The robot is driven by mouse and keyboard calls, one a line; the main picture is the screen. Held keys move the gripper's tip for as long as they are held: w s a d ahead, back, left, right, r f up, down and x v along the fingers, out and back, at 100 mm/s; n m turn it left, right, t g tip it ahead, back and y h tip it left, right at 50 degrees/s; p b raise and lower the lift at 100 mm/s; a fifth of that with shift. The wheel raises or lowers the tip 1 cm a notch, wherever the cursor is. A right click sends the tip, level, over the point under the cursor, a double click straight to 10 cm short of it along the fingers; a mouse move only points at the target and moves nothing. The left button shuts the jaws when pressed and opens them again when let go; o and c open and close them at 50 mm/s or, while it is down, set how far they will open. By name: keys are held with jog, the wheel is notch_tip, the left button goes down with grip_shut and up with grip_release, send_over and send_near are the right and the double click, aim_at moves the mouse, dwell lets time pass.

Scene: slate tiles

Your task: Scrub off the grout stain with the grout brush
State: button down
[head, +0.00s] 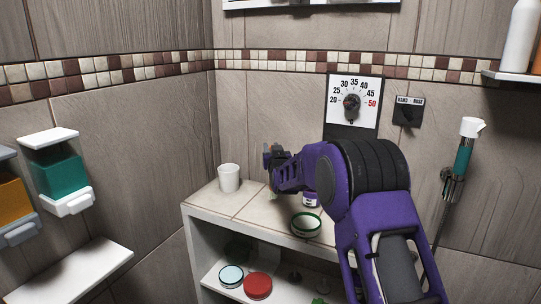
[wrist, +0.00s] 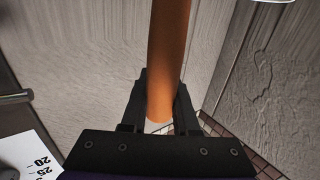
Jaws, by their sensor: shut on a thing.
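My gripper (head: 272,160) is over the tiled ledge (head: 245,207), to the right of the white cup. In the wrist view my gripper (wrist: 158,108) is shut on an orange-brown handle (wrist: 168,50), which I take to be the grout brush's. The handle runs up out of that picture, so its far end is not seen there. In the head view only a small orange bit of the brush (head: 268,148) shows at the fingers. I cannot make out the grout stain in either view. My arm hides part of the ledge and wall.
A white cup (head: 229,178) stands left of my gripper. A green-rimmed round container (head: 306,225) and a small purple-and-white jar (head: 310,199) are on the ledge near my arm. A dial panel (head: 352,100) and hand shower (head: 462,160) are on the right wall.

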notch_tip(320, 180, up, 6)
jog(key=shift+f+p, duration=0.25)
jog(key=shift+p, duration=0.35)
jog(key=shift+w, duration=0.1)
dwell(0.8)
